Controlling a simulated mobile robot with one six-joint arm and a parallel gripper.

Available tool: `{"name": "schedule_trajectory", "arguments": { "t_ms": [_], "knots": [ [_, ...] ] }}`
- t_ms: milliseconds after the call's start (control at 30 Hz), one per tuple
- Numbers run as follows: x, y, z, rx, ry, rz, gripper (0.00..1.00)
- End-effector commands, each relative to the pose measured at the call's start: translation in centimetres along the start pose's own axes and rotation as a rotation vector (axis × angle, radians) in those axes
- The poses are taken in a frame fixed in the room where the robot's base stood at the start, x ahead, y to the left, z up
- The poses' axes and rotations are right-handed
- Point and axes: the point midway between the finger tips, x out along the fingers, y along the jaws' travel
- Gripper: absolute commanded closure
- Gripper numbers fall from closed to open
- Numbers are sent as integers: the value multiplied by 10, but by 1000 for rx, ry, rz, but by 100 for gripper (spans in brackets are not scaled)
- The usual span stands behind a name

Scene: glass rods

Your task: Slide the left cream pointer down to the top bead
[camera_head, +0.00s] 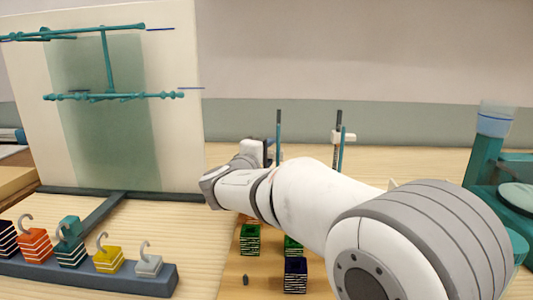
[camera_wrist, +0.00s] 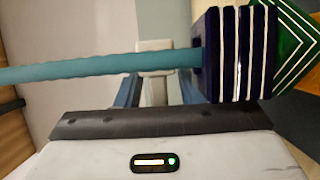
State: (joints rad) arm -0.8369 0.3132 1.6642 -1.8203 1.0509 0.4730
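The left teal rod (camera_head: 278,132) rises behind my forearm in the head view. In the wrist view it runs sideways (camera_wrist: 90,66) into a dark blue, white-striped bead (camera_wrist: 238,55), with a green striped bead (camera_wrist: 292,45) beyond it. The left cream pointer (camera_wrist: 154,45) shows behind the rod in the wrist view, apart from the dark blue bead. My gripper (camera_wrist: 158,88) has its fingers on either side of the pointer, across the rod. Whether they press on it is unclear. My arm hides the lower rod in the head view.
A second rod stands to the right with its own cream pointer (camera_head: 344,137). Striped green (camera_head: 250,240) and dark blue (camera_head: 295,276) blocks stand in front below my arm. A rack (camera_head: 140,281) of hooked weights and a pale board (camera_head: 180,100) are at left. Teal equipment (camera_head: 487,155) stands right.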

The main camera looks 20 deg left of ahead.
Motion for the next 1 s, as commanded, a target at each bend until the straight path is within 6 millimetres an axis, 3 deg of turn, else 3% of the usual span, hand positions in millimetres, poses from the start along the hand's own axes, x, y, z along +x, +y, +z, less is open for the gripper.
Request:
{"name": "schedule_trajectory", "arguments": {
  "t_ms": [67, 467, 1000],
  "knots": [
    [0, 0, 0, 0, 0, 0, 66],
    [-1, 0, -1, 0, 1, 0, 99],
    [-2, -4, -1, 1, 2, 0, 100]
  ]
}}
